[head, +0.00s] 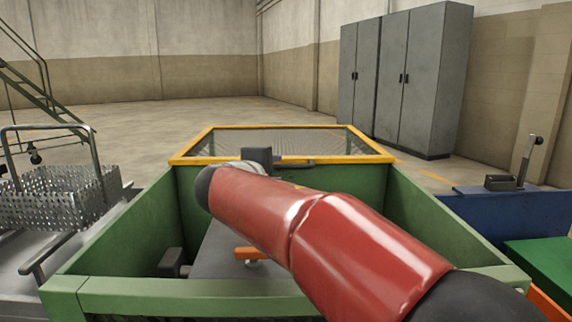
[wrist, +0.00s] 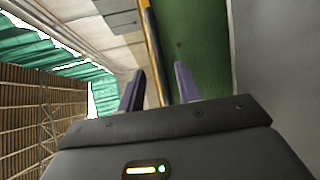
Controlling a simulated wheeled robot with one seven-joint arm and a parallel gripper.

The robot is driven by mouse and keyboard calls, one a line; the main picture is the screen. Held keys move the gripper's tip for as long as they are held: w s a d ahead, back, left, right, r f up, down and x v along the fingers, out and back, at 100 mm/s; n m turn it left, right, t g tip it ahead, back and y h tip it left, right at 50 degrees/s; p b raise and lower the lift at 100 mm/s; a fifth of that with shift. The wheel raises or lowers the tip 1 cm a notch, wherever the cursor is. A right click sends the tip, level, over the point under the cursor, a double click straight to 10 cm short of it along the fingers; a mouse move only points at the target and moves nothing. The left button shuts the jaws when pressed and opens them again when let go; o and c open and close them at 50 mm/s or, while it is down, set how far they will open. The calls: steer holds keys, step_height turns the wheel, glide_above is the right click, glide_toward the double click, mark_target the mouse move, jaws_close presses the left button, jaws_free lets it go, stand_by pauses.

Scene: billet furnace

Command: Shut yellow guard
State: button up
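The yellow guard (head: 230,160) is a yellow frame with a dark mesh panel, at the far end of the green machine housing in the head view. It looks laid back, away from the open top of the housing. My gripper (head: 292,161) is at the guard's near edge, partly hidden behind my red arm. In the wrist view the gripper (wrist: 159,86) is open, its two fingers apart. A yellow bar (wrist: 153,50) of the guard shows between the fingers; I cannot tell whether they touch it.
The green housing (head: 150,230) surrounds my arm, with an orange part (head: 252,254) inside. A perforated metal basket (head: 60,195) stands left. A blue unit with a lever (head: 520,165) stands right. Grey cabinets (head: 410,75) stand behind; the floor (head: 200,105) beyond is clear.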

mark_target(282, 167)
steer(key=p+x, duration=0.1)
steer(key=x, duration=0.4)
steer(key=shift+w+d+f, duration=0.1)
steer(key=shift+w+d, duration=0.05)
steer(key=shift+w, duration=0.25)
jaws_close()
